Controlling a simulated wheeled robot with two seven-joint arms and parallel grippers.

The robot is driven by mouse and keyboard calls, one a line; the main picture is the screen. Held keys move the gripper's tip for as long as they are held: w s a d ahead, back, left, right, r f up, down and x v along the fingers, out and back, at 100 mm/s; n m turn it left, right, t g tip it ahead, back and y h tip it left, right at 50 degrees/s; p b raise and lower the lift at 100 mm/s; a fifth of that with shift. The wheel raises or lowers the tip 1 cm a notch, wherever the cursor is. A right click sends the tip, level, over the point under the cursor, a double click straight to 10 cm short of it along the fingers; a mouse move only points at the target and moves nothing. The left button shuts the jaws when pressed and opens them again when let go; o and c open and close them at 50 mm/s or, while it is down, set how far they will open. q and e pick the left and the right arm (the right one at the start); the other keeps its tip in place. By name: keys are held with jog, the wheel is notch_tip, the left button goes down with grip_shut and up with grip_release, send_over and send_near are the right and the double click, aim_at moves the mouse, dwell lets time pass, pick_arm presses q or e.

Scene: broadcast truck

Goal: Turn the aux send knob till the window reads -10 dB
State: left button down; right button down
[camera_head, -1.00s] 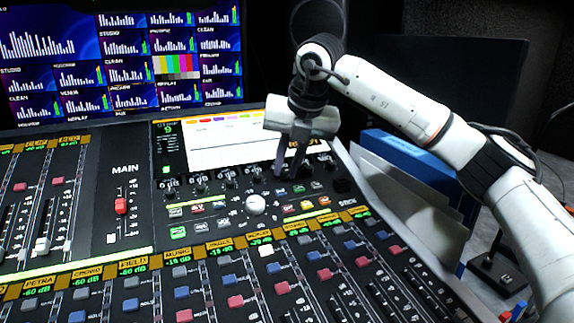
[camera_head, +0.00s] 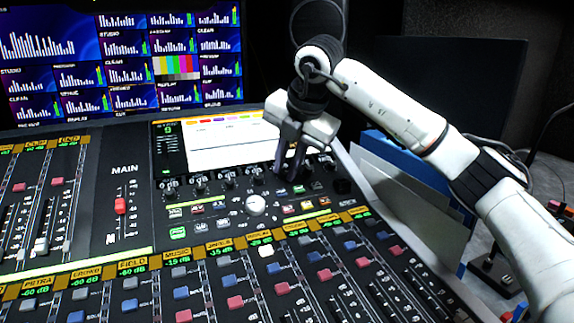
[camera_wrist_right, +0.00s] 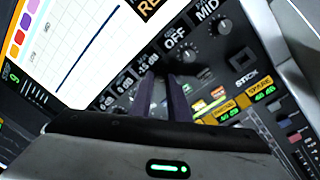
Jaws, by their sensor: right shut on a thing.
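My right gripper (camera_head: 290,168) reaches down onto the knob row below the mixer's screen (camera_head: 230,145). In the right wrist view its two dark fingers (camera_wrist_right: 161,88) are shut on a knob, which they mostly hide. I take this to be the aux send knob, though its label is not legible. A small window (camera_wrist_right: 148,66) just above the fingertips seems to read about -15 dB, but it is small and blurred. The window beside it reads OFF (camera_wrist_right: 175,39). My left gripper is not in view.
Other knobs (camera_head: 200,184) stand close to the left in the same row. A white ball (camera_head: 256,205) and lit buttons (camera_head: 290,208) lie just in front. Faders (camera_head: 235,302) fill the near console. Blue and white folders (camera_head: 395,175) stand at the right.

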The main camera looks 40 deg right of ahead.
jog(key=c, duration=1.7)
grip_release()
jog(key=shift+o, duration=0.2)
jog(key=shift+r, duration=0.1)
jog(key=p+v, duration=0.1)
jog(key=v, duration=0.9)
jog(key=shift+p, duration=0.35)
